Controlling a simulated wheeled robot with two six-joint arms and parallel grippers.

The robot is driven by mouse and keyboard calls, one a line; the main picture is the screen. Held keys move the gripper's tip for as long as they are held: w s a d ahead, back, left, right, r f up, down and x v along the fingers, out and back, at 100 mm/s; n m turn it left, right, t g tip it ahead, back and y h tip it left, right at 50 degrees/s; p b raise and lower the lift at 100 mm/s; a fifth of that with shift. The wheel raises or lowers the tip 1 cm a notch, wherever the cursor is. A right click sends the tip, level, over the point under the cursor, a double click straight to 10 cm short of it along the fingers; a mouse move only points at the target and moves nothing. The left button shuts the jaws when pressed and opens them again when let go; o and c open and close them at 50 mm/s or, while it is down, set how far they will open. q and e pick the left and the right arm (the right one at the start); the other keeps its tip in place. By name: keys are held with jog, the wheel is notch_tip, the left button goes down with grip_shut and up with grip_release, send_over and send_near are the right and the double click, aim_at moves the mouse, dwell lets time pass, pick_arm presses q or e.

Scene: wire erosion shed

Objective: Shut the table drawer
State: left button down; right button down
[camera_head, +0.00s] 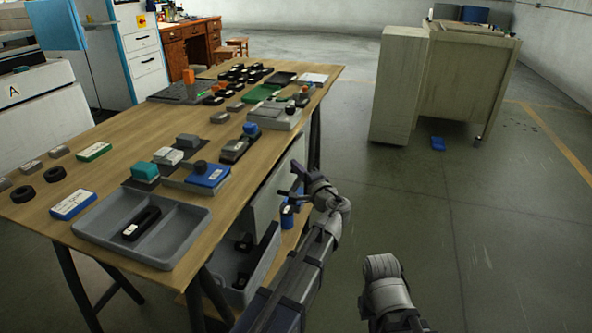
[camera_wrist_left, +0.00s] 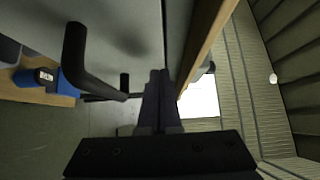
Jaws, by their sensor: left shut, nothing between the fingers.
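The wooden table (camera_head: 130,160) stands at left. Under its right edge is the grey drawer front (camera_head: 262,206), partly hidden by my left arm; I cannot tell how far it stands out. In the left wrist view the grey drawer front (camera_wrist_left: 125,35) carries a black bar handle (camera_wrist_left: 78,55). My left gripper (camera_head: 299,170) is shut and empty beside the drawer front, under the table edge. In the left wrist view its closed fingertips (camera_wrist_left: 160,75) are next to the panel and right of the handle; contact is unclear.
A grey bin (camera_head: 222,290) with dark items and a blue object (camera_head: 287,216) sit below the drawer. A grey tray (camera_head: 190,240) and many small parts lie on the tabletop. A pale cabinet (camera_head: 400,90) stands at back right. The floor between is mostly clear.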

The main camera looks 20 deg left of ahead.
aim_at(282, 167)
pick_arm(q)
jog(key=shift+a, duration=0.55)
pick_arm(e)
jog(key=shift+w+a, duration=0.1)
jog(key=shift+a, duration=0.4)
pick_arm(q)
jog(key=a, duration=0.4)
jog(key=shift+w+a, duration=0.1)
jog(key=shift+a, duration=0.15)
pick_arm(e)
jog(key=shift+d, duration=0.1)
